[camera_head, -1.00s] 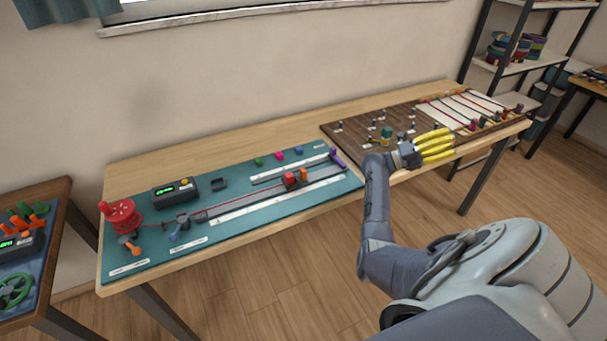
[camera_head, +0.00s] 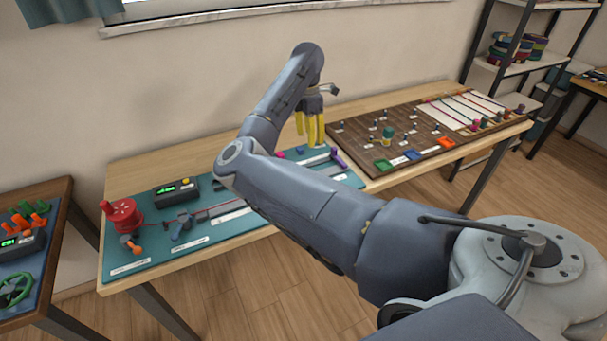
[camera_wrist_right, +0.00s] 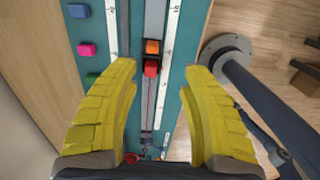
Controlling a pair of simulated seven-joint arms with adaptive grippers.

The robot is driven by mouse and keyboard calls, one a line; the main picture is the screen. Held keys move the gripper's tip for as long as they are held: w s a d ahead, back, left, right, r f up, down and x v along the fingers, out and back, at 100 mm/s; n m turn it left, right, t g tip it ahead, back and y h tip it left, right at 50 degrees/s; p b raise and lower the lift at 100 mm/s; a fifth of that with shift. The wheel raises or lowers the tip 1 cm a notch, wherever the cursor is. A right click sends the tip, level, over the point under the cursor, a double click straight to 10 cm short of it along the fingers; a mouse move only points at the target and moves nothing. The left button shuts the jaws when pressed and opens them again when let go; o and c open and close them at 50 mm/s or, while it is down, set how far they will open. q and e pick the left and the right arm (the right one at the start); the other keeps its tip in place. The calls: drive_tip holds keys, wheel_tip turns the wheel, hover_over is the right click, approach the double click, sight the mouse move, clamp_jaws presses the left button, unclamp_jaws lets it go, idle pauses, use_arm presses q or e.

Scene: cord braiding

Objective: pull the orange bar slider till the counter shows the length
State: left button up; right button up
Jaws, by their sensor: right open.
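The orange bar slider (camera_wrist_right: 152,46) sits on the dark rail of the teal board, against a red block (camera_wrist_right: 151,68) with a red cord running from it. My arm hides both in the head view. My right gripper (camera_head: 310,140) has yellow fingers pointing down above the board's right part. In the wrist view the right gripper (camera_wrist_right: 160,70) is open and empty; the red block shows between its fingertips and the orange bar a little beyond them, both below. The counter (camera_head: 175,191) is a dark box with a green display too small to read. My left gripper is not in view.
A red spool (camera_head: 122,215) stands at the board's left end. Blue (camera_wrist_right: 79,11), pink (camera_wrist_right: 87,48) and green blocks lie beside the rail. A purple piece (camera_head: 338,158) stands at the board's right end. A brown pegboard (camera_head: 400,130) lies further right.

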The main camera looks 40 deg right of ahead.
drive_tip(key=f, duration=0.5)
drive_tip(key=a+f, duration=0.1)
drive_tip(key=f, duration=0.5)
drive_tip(key=w+f, duration=0.1)
drive_tip(key=f, duration=0.4)
drive_tip(key=shift+a+f, duration=0.15)
drive_tip(key=shift+f, duration=0.1)
drive_tip(key=shift+c, duration=0.4)
clamp_jaws()
